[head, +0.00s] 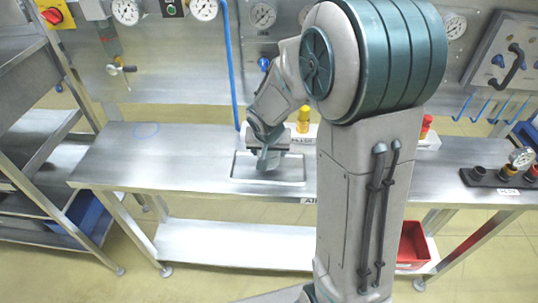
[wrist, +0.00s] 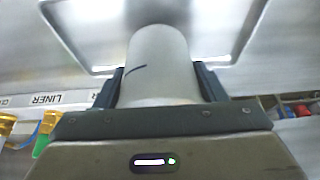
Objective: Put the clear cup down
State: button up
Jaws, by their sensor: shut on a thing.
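A pale, cloudy clear cup (wrist: 158,55) with a short dark curved mark on its side stands between the fingers of my gripper (wrist: 160,88) in the wrist view. The fingers are shut on it from both sides. In the head view my gripper (head: 268,152) is over the shallow rectangular recess (head: 295,181) in the steel bench, and the gripper mostly hides the cup. I cannot tell whether the cup touches the surface. In the wrist view the recess rim (wrist: 222,58) runs around behind the cup.
A yellow fitting (head: 303,120) stands on a labelled strip behind my gripper. A vertical blue hose (head: 230,70) hangs behind. A dark gauge rack (head: 500,179) stands at the right.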

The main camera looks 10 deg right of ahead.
jog(key=shift+f, duration=1.05)
jog(key=shift+f, duration=0.15)
jog(key=o, duration=1.1)
